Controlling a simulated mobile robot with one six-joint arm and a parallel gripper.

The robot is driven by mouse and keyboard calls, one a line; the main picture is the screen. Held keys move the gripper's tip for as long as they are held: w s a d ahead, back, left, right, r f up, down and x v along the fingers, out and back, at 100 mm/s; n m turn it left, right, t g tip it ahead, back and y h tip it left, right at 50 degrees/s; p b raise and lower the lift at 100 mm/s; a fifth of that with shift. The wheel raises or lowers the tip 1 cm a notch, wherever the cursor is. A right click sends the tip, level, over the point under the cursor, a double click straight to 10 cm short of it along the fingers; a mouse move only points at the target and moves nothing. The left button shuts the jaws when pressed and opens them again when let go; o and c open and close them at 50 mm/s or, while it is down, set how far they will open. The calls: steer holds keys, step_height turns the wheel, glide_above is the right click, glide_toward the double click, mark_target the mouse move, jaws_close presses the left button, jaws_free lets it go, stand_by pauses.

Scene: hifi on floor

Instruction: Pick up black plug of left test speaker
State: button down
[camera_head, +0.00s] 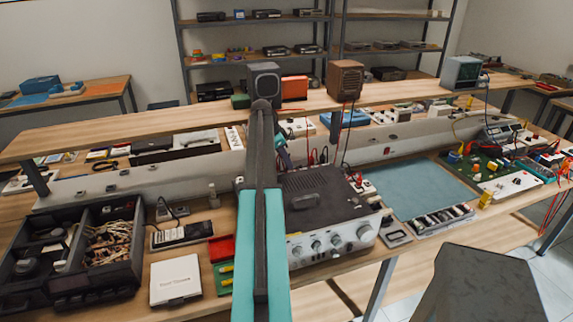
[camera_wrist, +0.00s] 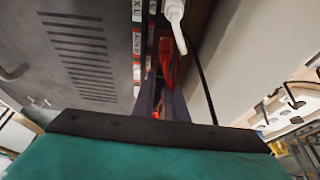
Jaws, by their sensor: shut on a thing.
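My gripper (camera_wrist: 162,85) is behind the dark grey amplifier (camera_head: 318,205), close to its rear sockets. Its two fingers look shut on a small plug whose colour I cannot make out. A red plug (camera_wrist: 168,62) and a white plug (camera_wrist: 175,12) show just beyond the fingertips. A thin black cable (camera_wrist: 201,80) runs down right of the fingers.
The amplifier's vented side (camera_wrist: 80,50) is close left of the gripper, and a pale panel (camera_wrist: 235,50) is close on the right. Red and black leads (camera_head: 346,135) hang nearby. A black parts organizer (camera_head: 70,290) and a blue mat (camera_head: 420,188) lie on the bench.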

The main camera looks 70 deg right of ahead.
steer(key=shift+r+b, duration=0.75)
steer(key=shift+r, duration=0.8)
steer(key=s+a+b, duration=0.1)
steer(key=s+a, duration=0.1)
steer(key=s, duration=0.3)
steer(key=s+a+r+b, duration=0.1)
steer(key=s, duration=0.4)
steer(key=s+a+b, duration=0.2)
steer(key=s, duration=0.3)
steer(key=shift+a+r, duration=0.25)
steer(key=shift+a, duration=0.05)
